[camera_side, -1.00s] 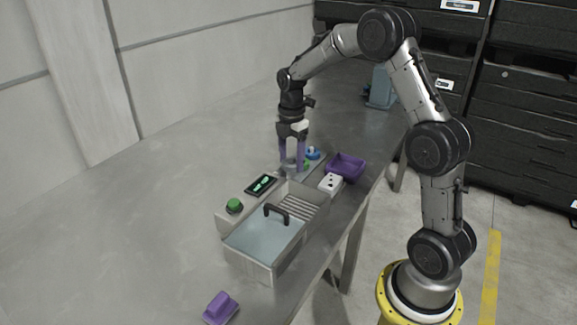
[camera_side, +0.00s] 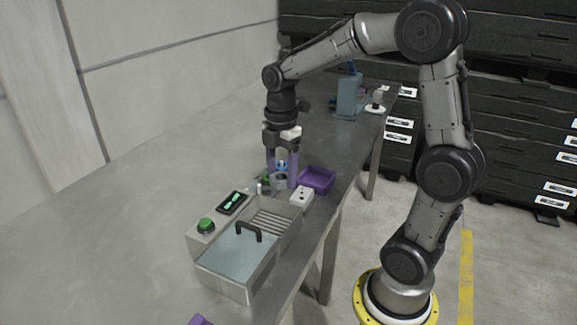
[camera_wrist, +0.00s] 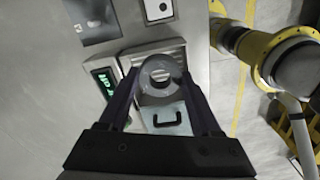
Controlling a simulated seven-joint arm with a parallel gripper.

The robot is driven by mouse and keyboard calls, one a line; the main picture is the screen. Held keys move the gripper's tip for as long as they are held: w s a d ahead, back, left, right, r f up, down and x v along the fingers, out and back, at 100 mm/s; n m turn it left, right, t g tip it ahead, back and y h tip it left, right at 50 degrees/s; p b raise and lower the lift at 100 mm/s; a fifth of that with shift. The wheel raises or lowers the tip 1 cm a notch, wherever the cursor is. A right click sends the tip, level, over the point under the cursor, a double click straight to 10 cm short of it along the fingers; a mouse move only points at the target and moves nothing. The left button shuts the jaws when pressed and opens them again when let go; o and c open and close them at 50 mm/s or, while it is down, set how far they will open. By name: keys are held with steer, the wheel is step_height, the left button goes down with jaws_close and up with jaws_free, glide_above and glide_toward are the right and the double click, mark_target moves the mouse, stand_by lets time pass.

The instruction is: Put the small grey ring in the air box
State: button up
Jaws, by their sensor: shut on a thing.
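My gripper (camera_side: 281,181) is shut on the small grey ring (camera_wrist: 160,75), which sits between its two purple fingers. The ring's hole shows in the wrist view, and the ring also shows in the side view (camera_side: 279,183). It is held behind the washer unit, seemingly above the table; the exact height is hard to tell. The washer has a water basin with a black-handled clear cover (camera_side: 236,258) and a slatted compartment (camera_side: 272,224) behind it. No part is readably labelled as the air box. In the wrist view the ring overlaps the slats (camera_wrist: 158,53).
A green button (camera_side: 206,225) and a lit display (camera_side: 232,202) line the washer's left side. A white block with dark dots (camera_side: 298,198) and a purple tray (camera_side: 317,180) stand close right of the gripper. Blue and green items are partly hidden at the fingers.

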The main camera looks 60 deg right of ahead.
steer(key=n, duration=0.1)
glide_above(269, 230)
steer(key=f, duration=0.1)
steer(key=shift+f, duration=2.9)
steer(key=shift+f, duration=1.35)
steer(key=shift+f, duration=0.35)
steer(key=shift+f, duration=0.45)
steer(key=o, duration=1.4)
steer(key=shift+r, duration=0.1)
